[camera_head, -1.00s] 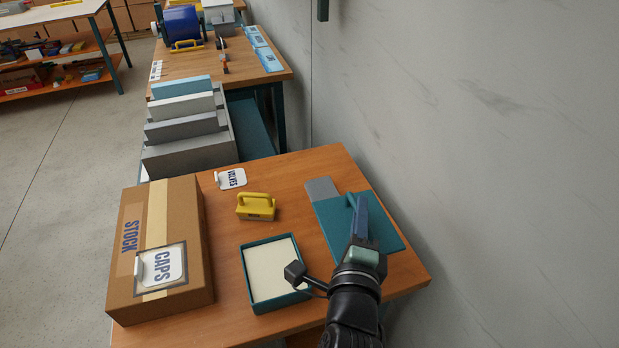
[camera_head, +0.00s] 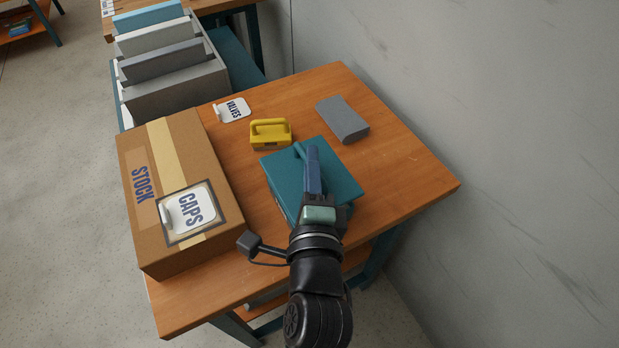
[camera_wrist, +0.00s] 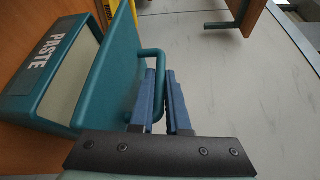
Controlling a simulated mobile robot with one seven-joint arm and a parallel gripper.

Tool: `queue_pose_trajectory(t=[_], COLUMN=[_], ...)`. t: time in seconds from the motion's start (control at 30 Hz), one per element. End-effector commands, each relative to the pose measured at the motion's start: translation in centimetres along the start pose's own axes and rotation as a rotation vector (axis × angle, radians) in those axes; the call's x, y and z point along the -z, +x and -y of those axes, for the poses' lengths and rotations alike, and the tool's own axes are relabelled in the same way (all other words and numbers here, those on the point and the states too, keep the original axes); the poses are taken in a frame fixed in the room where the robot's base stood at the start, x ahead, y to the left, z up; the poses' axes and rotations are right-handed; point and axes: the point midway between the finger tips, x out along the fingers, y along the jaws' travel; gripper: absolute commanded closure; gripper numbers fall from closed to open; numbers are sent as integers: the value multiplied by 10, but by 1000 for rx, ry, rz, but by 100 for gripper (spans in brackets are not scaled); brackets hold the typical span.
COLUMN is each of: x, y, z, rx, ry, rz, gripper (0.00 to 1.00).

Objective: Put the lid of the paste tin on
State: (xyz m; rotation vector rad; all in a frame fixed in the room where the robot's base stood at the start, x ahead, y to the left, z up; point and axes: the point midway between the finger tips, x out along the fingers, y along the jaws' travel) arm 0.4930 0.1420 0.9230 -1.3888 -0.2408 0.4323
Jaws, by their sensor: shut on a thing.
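The teal lid (camera_head: 338,176) is in my gripper (camera_head: 311,155), which is shut on its bar handle (camera_wrist: 157,62). In the wrist view the lid (camera_wrist: 112,68) is a flat teal plate.
A cardboard box (camera_head: 160,135) marked STOCK and CAPS stands left of the tin. A yellow handled block (camera_head: 270,137) is just behind, and a grey block (camera_head: 342,119) lies behind right. A VALVES sign (camera_head: 234,109) is farther back. The wooden table (camera_head: 410,170) is clear at right.

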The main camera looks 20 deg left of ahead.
Motion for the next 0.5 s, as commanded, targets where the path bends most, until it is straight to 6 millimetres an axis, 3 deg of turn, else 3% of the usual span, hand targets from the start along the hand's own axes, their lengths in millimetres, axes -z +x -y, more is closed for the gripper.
queue_pose_trajectory(t=[0.2,0.5], x=[5,6], y=[3,3], z=[-33,-34], rx=[-3,0], ry=[0,0], rz=[1,0], gripper=[100,100])
